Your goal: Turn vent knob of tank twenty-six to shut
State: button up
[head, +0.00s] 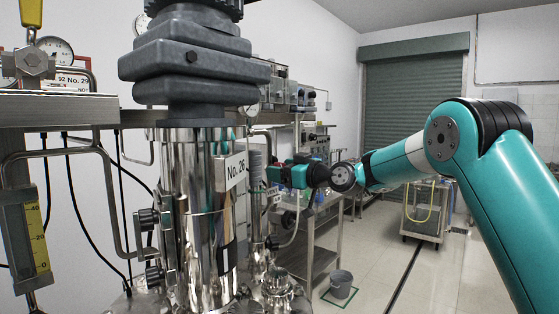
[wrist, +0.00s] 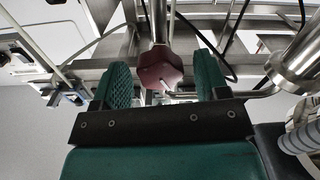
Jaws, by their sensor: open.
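Tank twenty-six is the shiny steel vessel (head: 190,215) in the head view, with a "No. 26" label (head: 235,172). A dark red lobed knob (wrist: 160,66) with a pale mark near its lower edge shows in the wrist view, on a steel stem. My gripper (wrist: 163,84) is open, with one green finger on each side of the knob and a visible gap at both sides. In the head view my gripper (head: 271,176) is just right of the tank, above a small sign that seems to read "VENT" (head: 274,197).
Grey bellows (head: 190,75) sit over the tank. Steel pipes and black cables run close around the knob in the wrist view. A steel bench (head: 318,240) stands behind, with a grey bucket (head: 341,284) on the floor. The floor at right holds a low cart (head: 425,212).

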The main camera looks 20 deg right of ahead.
jog(key=shift+w+a, duration=0.35)
jog(key=shift+w, duration=0.15)
jog(key=c, duration=0.9)
